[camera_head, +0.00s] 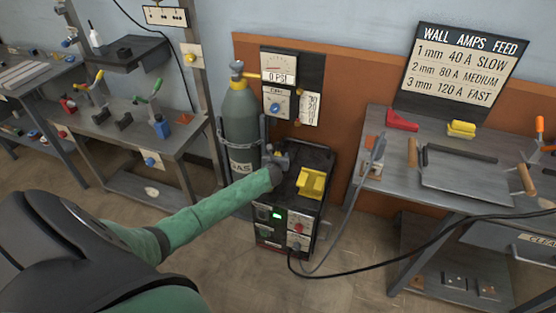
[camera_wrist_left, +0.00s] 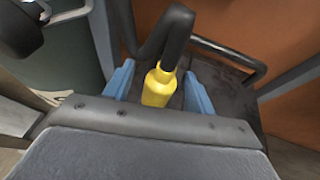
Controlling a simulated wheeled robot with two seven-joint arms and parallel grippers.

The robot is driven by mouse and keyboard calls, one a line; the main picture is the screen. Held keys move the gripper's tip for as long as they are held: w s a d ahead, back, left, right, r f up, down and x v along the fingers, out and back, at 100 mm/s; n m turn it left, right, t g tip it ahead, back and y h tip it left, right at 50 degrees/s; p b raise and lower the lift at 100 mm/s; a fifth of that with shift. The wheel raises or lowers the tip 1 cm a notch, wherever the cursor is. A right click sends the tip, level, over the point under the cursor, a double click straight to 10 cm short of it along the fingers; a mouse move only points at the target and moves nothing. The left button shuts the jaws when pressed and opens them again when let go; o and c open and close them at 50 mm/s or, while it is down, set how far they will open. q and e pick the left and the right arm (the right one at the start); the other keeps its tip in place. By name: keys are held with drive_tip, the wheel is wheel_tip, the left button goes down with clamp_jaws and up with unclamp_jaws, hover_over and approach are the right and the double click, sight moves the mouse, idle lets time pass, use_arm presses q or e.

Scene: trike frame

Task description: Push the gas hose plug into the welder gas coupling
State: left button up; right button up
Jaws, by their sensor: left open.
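My left gripper (camera_head: 284,158) is above the back of the welder (camera_head: 268,236), next to the gas cylinder (camera_head: 240,115). In the left wrist view, its two blue fingers (camera_wrist_left: 158,92) are apart, with a yellow plug (camera_wrist_left: 160,87) between them. A thick black hose (camera_wrist_left: 172,35) joins the plug's far end and bends over. I cannot tell whether the fingers touch the plug. In the head view the gripper and arm hide the plug. I cannot make out the gas coupling in either view. My right gripper is not in view.
A yellow block (camera_head: 312,182) sits on the welder's top, right of my gripper. A gauge (camera_head: 279,66) reading 0 PSI is on the wall panel behind. Cables run from the welder's front toward the right bench (camera_head: 450,198). Another bench (camera_head: 110,130) stands at left.

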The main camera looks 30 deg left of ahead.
use_arm(q)
drive_tip(key=shift+c, duration=0.3)
drive_tip(key=c, duration=1)
drive_tip(key=shift+w+r, duration=0.1)
drive_tip(key=shift+c, duration=0.2)
wheel_tip(320, 180, up, 4)
drive_tip(key=shift+r, duration=0.15)
drive_tip(key=s+d+r, duration=0.2)
drive_tip(key=d+r, duration=0.4)
drive_tip(key=d, duration=0.5)
drive_tip(key=shift+s+d+r, duration=0.2)
drive_tip(key=shift+s+r, duration=0.1)
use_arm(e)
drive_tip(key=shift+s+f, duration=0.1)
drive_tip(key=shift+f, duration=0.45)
